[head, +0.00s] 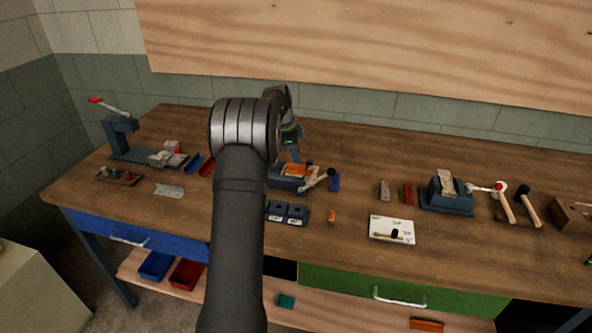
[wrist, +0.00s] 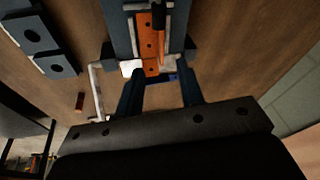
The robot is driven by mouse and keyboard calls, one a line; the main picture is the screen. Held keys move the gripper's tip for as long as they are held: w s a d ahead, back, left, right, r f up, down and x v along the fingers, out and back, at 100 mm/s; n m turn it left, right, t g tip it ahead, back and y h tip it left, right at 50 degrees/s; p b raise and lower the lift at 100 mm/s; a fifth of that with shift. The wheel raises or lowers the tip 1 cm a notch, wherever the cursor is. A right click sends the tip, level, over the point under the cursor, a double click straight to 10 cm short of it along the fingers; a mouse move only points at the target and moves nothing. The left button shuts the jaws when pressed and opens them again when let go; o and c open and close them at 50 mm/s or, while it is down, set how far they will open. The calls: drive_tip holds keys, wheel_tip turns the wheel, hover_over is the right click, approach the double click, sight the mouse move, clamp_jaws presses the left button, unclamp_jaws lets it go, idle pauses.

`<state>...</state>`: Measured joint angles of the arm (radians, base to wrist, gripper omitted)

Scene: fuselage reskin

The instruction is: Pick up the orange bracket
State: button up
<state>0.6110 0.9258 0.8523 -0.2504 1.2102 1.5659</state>
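The orange bracket (wrist: 149,32) is a flat strip with several dark holes. It lies in a blue-grey vise (wrist: 119,22), between pale jaws; its orange also shows in the head view (head: 297,170) on the vise (head: 283,185). My gripper (wrist: 160,84) is open, its two dark blue fingers spread apart near the close end of the bracket. Nothing is held between them. In the head view my gripper (head: 293,150) is just behind the vise, partly hidden by my arm. I cannot tell whether the fingers touch the vise.
A blue block with several holes (head: 288,214) sits in front of the vise. A small orange piece (head: 332,216) and a white board (head: 391,230) lie to its right. Another orange piece (head: 427,325) is on the lower shelf.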

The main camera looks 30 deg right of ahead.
sight(300, 165)
drive_tip(key=x, duration=0.5)
drive_tip(key=shift+w, duration=0.15)
clamp_jaws()
drive_tip(key=shift+f, duration=0.1)
